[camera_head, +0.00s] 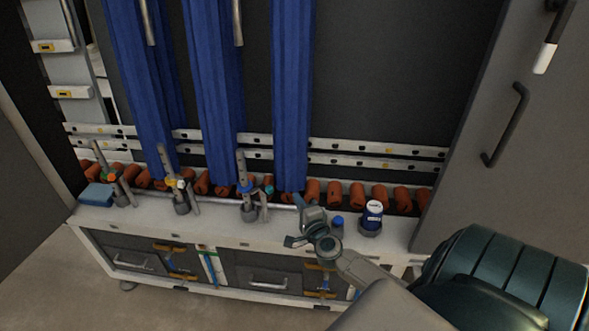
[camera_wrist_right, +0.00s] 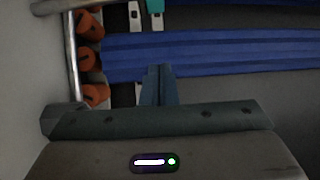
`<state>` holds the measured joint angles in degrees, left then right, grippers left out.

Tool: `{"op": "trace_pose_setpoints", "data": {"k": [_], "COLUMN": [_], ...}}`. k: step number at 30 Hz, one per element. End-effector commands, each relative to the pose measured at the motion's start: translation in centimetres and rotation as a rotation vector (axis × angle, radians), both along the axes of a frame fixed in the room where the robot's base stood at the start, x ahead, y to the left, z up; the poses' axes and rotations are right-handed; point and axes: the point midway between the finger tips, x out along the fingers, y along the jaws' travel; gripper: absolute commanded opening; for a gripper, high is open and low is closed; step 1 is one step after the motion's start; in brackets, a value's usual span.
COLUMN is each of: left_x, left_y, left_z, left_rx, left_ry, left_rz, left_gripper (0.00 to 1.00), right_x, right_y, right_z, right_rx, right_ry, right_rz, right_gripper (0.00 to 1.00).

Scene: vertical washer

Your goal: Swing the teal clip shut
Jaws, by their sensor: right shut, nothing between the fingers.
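The teal clip (camera_head: 268,190) is a small teal piece beside the rightmost upright post on the white ledge, left of the right blue hanging strip. A teal piece, likely the same clip, shows at the top edge of the right wrist view (camera_wrist_right: 155,6). I cannot tell how far it stands open. My right gripper (camera_head: 298,201) is in front of the foot of the right blue strip, to the right of the clip and apart from it. Its fingers are together and empty, as the right wrist view also shows (camera_wrist_right: 158,72). My left gripper is not in view.
Blue strips (camera_head: 291,100) hang behind. A row of orange rollers (camera_head: 334,194) runs along the ledge. A blue-and-white can (camera_head: 373,214) stands right of my gripper.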

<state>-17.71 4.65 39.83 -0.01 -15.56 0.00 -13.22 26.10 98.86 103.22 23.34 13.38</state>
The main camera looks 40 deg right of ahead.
Motion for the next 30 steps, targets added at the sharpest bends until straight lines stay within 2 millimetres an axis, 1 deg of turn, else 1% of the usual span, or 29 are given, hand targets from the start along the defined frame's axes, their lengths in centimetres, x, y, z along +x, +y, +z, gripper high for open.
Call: {"op": "trace_pose_setpoints", "data": {"k": [1,9,11,12,15,19,23,30], "left_x": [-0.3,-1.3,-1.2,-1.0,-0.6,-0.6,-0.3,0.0], "left_y": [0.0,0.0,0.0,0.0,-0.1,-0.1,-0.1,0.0], "left_z": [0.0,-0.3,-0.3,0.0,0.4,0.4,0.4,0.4], "left_rx": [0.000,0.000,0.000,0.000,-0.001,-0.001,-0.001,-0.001], "left_ry": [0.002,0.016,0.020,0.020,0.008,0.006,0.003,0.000], "left_rz": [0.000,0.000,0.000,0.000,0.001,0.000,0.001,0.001], "left_gripper": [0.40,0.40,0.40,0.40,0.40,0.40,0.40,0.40], "right_x": [1.0,6.3,7.4,7.6,7.3,7.3,7.3,7.3], "right_y": [-0.3,-2.1,-2.5,-2.1,-0.3,0.9,1.5,1.5], "right_z": [0.2,0.0,0.0,0.1,0.1,0.1,0.0,0.0], "right_rx": [0.001,-0.002,-0.001,0.002,0.004,0.001,0.000,-0.001], "right_ry": [-0.003,-0.002,-0.002,-0.001,0.000,0.000,0.000,0.000], "right_rz": [-0.001,-0.001,-0.002,0.000,0.001,0.001,0.001,0.001], "right_gripper": [0.00,0.00,0.00,0.00,0.00,0.00,0.00,0.00]}}
